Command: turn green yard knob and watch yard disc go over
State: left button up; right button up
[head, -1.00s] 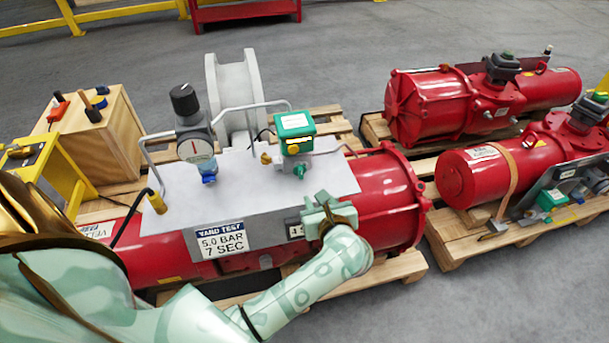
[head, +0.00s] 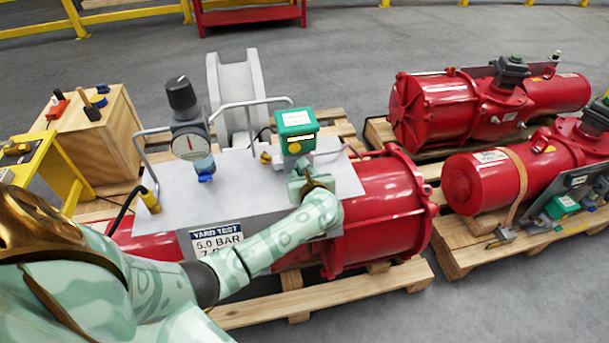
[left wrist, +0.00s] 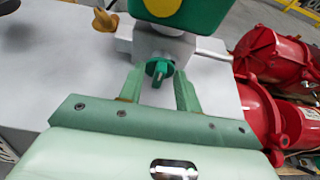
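The green yard knob (left wrist: 159,69) sticks out from the grey valve block below the green box (left wrist: 190,12) in the left wrist view. My left gripper (left wrist: 158,88) is open, with its two fingers on either side of the knob; I cannot tell whether they touch it. In the head view my left gripper (head: 308,182) is in front of the valve block and hides the knob. The green box (head: 296,130) on top has a yellow window, which may be the yard disc. My right gripper is not in view.
A grey panel (head: 240,185) with a gauge (head: 190,143) and hoop handles sits on the red actuator (head: 385,205). More red actuators (head: 440,108) lie on pallets to the right. A wooden box (head: 110,145) stands at left.

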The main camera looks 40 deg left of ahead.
pick_arm(q)
grip_shut()
jog(key=shift+w+d+m+g+y, duration=0.15)
jog(key=shift+m+g+y, duration=0.2)
jog(key=shift+m, duration=0.35)
jog(key=m, duration=0.1)
jog(key=m+g+y, duration=0.1)
jog(key=shift+w+d+f+m, duration=0.15)
jog(key=shift+w+d+m, duration=0.05)
jog(key=shift+m, duration=0.2)
jog(key=shift+m+y+b, duration=0.3)
jog(key=shift+y, duration=0.15)
jog(key=shift+w, duration=0.1)
